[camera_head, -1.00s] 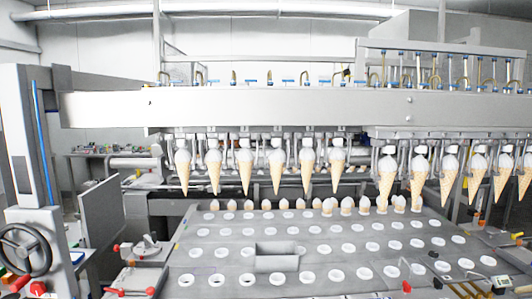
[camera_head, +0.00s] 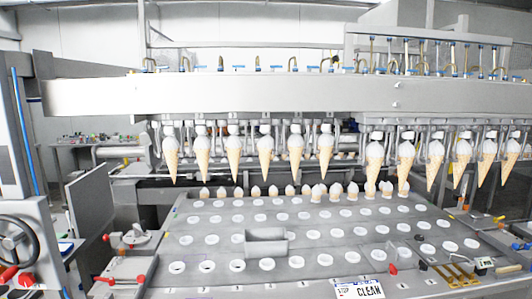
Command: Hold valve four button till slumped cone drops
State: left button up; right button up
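Filled cones hang point-down in a row from the machine's grippers under a long grey beam (camera_head: 230,95). One left-bank cone (camera_head: 265,148) and one right-bank cone (camera_head: 374,160) show pale tops above tan wafers. I cannot tell which cone is slumped. Small blue valve parts (camera_head: 239,69) line the top of the beam, too small to read any numbers. I cannot pick out a valve four button. Neither of my grippers shows in this view.
A sloping grey plate (camera_head: 330,250) with rows of white-rimmed holes lies below the cones. A grey open tray (camera_head: 266,243) sits on it. A black handwheel (camera_head: 18,245) stands at left. Red-handled clamps (camera_head: 108,280) and brass-coloured bars (camera_head: 455,274) flank the plate.

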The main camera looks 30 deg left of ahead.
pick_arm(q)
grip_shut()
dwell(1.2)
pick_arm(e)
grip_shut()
